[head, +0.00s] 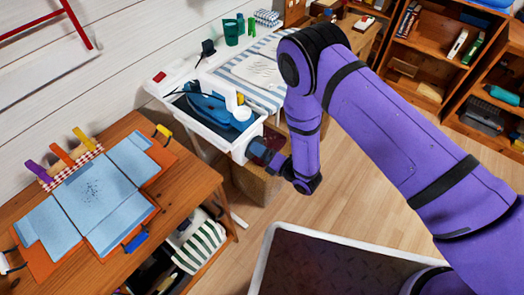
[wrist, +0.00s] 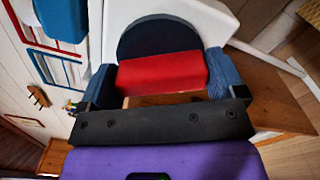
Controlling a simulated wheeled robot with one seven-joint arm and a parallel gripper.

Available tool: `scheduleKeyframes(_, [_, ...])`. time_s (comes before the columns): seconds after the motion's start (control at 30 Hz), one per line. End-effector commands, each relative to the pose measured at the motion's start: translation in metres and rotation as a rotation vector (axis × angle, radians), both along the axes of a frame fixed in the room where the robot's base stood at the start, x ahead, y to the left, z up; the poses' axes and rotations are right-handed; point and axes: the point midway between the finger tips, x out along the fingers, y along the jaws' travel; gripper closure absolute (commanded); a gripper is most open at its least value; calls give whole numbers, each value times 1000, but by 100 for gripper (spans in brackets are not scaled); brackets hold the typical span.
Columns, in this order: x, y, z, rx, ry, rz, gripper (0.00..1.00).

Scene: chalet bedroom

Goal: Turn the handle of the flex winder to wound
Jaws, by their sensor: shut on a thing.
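The flex winder shows in the wrist view as a dark round disc (wrist: 150,36) with a red bar handle (wrist: 160,72) across its front. It is set in the end of a white housing (wrist: 200,18). My gripper (head: 257,151) is at the near end of the white ironing stand (head: 235,139) in the head view. Its two blue fingers are shut on the red handle, one at each end. The bar lies roughly level in the wrist view, tilted slightly. In the head view my gripper hides the handle.
A blue iron (head: 208,108) rests on the stand. A striped ironing cover (head: 262,72) lies behind it. A wooden table (head: 190,178) with light blue cloth (head: 88,190) is at left. A wooden box (head: 255,183) stands on the floor below my gripper. Shelves are at upper right.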

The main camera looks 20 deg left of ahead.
Motion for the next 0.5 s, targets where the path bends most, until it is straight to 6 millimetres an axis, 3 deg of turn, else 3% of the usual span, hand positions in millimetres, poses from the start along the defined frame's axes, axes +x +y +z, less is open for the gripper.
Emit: scheduleKeyframes(0.5, [-1, -1, -1, -125, -293, 0, 34])
